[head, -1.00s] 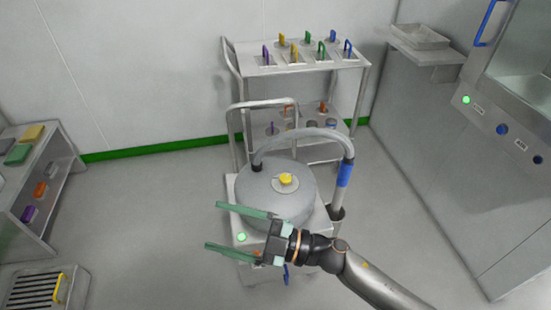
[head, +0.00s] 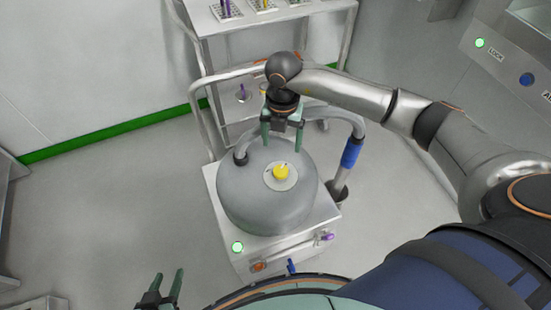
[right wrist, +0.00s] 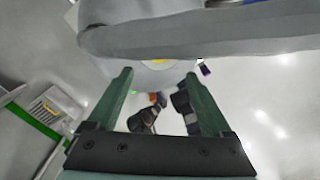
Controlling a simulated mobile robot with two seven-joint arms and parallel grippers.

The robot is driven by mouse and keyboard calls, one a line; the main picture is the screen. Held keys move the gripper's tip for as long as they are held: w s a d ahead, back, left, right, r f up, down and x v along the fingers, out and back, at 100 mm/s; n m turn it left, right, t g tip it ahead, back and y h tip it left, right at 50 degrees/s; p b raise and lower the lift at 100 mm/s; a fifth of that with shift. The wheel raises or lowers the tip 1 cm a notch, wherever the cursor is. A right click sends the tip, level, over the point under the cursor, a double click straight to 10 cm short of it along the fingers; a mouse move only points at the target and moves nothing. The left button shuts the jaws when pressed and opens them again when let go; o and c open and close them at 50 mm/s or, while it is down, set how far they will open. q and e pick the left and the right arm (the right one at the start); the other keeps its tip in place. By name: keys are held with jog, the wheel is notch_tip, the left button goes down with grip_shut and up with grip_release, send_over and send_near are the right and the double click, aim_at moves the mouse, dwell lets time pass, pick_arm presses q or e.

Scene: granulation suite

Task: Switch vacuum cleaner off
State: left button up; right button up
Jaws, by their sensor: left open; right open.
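The vacuum cleaner (head: 240,205) is a grey drum on a steel cart, with a yellow knob (head: 281,171) on its lid. A green lamp (head: 237,246) is lit on the cart's front. An orange-red control (head: 257,267) sits below the lamp. My right gripper (head: 282,150) is open, pointing down, and shows just behind the yellow knob; contact cannot be told. The right wrist view shows its empty fingers (right wrist: 160,85) and a sliver of the knob (right wrist: 160,61). My left gripper (head: 168,280) is open and empty, left of the cart's front.
A grey hose (head: 345,118) with a blue cuff (head: 351,153) arches from the lid to the right side. A purple handle (head: 327,237) and a blue part (head: 291,266) are on the cart's front. A trolley (head: 265,22) stands behind. Floor is clear at left.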

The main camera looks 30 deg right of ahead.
aim_at(281, 170)
jog(key=f, duration=0.5)
jog(key=f+b, duration=0.1)
jog(key=f, duration=0.4)
jog(key=shift+s+a+f, duration=0.1)
jog(key=shift+s+f, duration=0.1)
jog(key=shift+f, duration=0.75)
jog(key=shift+c, duration=0.3)
grip_shut()
